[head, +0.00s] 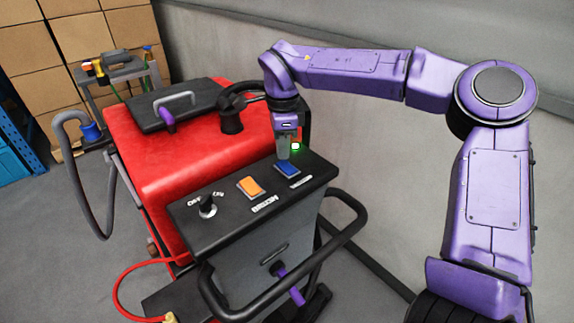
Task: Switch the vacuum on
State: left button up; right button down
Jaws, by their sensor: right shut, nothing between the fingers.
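The red scrubber (190,150) has a dark control panel (225,220) on top of its rear end. On the panel are an orange rocker switch (251,187) and, to its right, a blue rocker switch (287,168). Each has a small white label in front of it, too small to read for certain. My right gripper (283,155) points down, shut and empty, with its tips just behind the blue switch. I cannot tell whether they touch it. My left gripper is not in view.
A black knob (207,206) with an on/off marking sits at the panel's left. A black handlebar (335,245) curves around the rear. A red hose (125,280) hangs at the left. Cardboard boxes (70,45) stand behind, and a grey wall (370,150) is close on the right.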

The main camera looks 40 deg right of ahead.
aim_at(283, 162)
jog(key=shift+f+b, duration=0.5)
jog(key=shift+f, duration=0.45)
dwell(0.3)
jog(key=shift+r, duration=0.1)
notch_tip(283, 162, up, 7)
jog(key=p, duration=0.8)
dwell(0.4)
